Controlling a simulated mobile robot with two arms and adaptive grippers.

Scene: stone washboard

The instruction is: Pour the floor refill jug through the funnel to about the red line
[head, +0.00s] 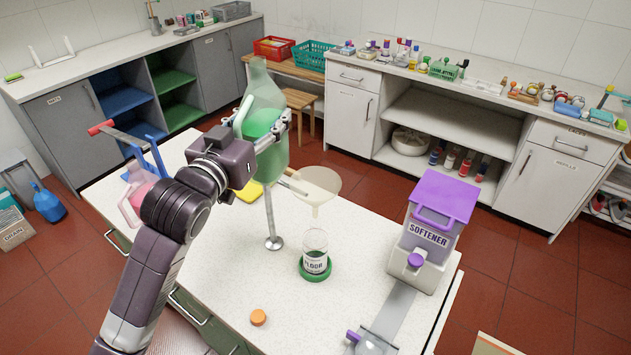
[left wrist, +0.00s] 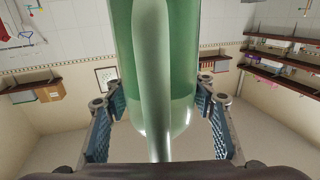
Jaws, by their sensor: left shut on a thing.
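My left gripper (head: 262,132) is shut on the translucent green refill jug (head: 262,88), held raised above the table and roughly upright. Green liquid shows in its lower part. In the left wrist view the jug (left wrist: 175,60) stands between the two fingers of the left gripper (left wrist: 160,125). The pale funnel (head: 318,183) is right of and below the jug, apart from it, on a stand (head: 273,242). Below the funnel is a clear container labelled FLOOR (head: 315,262) on a green base. I cannot make out a red line. My right gripper is not in view.
A purple-lidded SOFTENER dispenser (head: 432,235) stands on the table's right, with a grey strip (head: 392,312) in front. An orange cap (head: 258,317) lies near the front. A pink jug (head: 138,187) is on the left. The table around the cap is clear.

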